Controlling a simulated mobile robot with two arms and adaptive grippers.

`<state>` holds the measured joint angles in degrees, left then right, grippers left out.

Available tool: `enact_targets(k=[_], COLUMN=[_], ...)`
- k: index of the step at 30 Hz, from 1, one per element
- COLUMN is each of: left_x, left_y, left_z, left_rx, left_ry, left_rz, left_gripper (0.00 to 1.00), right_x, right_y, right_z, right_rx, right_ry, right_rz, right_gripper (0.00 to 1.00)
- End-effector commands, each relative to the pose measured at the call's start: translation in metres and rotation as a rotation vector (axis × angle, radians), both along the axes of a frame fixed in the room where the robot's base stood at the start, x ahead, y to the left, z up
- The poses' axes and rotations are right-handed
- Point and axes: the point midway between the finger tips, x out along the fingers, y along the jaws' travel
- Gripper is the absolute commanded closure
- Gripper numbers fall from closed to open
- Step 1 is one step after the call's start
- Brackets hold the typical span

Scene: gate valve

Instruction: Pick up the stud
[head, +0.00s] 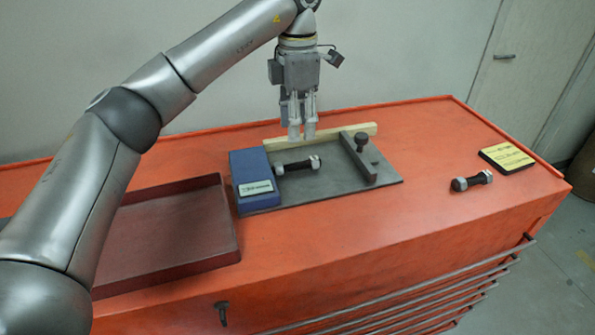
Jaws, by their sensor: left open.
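One dark stud with pale metal nuts (298,165) lies level on the grey plate, its left end at the blue block. A second, similar stud (472,181) lies on the orange top at the right. My left gripper (302,138) points down over the fixture, its fingers a small gap apart and nothing seen between them. In the picture its tips are just above the first stud; whether they touch anything behind it I cannot tell. My right gripper is not in view.
The grey fixture plate (335,182) carries a blue block (252,172), a pale wooden strip (354,131) and a grey bar (357,160) with a dark knob (361,140). A dark red tray (185,270) is at left. A black-and-yellow pad (507,156) lies at right.

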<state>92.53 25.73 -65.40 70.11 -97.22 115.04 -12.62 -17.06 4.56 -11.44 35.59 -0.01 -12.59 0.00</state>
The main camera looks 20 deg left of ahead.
Motion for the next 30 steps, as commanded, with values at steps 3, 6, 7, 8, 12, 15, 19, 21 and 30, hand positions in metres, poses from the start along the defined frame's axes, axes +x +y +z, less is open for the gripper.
enact_targets(k=[3, 6, 7, 8, 12, 15, 19, 21, 30], left_x=[-0.001, -0.001, -0.001, -0.001, -0.001, -0.001, -0.001, -0.001, -0.001], left_y=[0.0, 0.0, 0.0, 0.0, 0.0, 0.001, 0.002, 0.002, 0.002], left_z=[-0.022, -0.034, -0.037, -0.04, -0.049, -0.062, -0.082, -0.09, -0.097], left_rx=[-0.002, -0.002, -0.002, -0.003, -0.003, -0.004, -0.003, -0.004, -0.004], left_ry=[0.005, 0.003, 0.003, 0.002, 0.003, 0.006, 0.005, 0.002, 0.001], left_rz=[-0.001, 0.0, 0.0, 0.0, 0.0, -0.002, -0.001, -0.001, -0.002], left_gripper=[0.58, 0.58, 0.58, 0.58, 0.58, 0.58, 0.58, 0.58, 0.58], right_x=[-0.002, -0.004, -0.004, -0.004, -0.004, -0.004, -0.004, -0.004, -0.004], right_y=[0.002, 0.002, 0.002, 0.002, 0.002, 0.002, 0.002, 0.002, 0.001], right_z=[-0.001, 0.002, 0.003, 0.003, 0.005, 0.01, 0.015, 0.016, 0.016], right_rx=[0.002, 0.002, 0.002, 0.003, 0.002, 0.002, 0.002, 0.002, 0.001], right_ry=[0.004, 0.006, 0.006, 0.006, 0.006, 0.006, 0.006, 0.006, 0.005], right_rz=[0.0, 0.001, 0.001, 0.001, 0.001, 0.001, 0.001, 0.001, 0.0], right_gripper=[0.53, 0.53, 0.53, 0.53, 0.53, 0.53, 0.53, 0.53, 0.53])
